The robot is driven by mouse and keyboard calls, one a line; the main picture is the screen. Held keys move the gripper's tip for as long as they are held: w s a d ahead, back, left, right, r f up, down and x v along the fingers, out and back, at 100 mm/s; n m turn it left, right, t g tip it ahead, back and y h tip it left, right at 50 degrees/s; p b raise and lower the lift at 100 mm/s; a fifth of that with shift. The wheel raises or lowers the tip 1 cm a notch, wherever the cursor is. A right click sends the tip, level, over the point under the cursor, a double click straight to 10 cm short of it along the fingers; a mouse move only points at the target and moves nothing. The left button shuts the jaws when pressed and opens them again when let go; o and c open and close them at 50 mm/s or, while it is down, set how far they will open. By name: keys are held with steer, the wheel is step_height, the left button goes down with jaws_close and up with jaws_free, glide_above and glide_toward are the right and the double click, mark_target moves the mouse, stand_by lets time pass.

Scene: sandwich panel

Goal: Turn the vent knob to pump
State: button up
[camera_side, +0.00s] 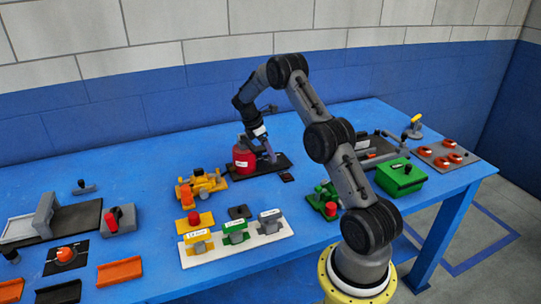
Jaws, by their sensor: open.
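My gripper (268,154) points down over a dark plate (275,163), just right of a red canister (244,157). It is open, and its fingers are small in this view. I cannot tell whether they touch anything. No label reading vent or pump is legible, so I cannot say for sure which part is the vent knob. An orange knob (66,254) sits on a black plate at the far left. A red handle (115,214) sits on a grey box (118,224) behind it.
A white board (283,245) with labelled yellow, green and grey blocks lies at the front middle. A yellow device (200,184) stands left of the canister. A green box (401,177) and a grey plate with several orange knobs (445,156) are right. The blue table (150,175) has bare patches between stations.

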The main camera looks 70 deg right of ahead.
steer(key=shift+x, duration=1.3)
steer(key=shift+c, duration=0.3)
jaws_close()
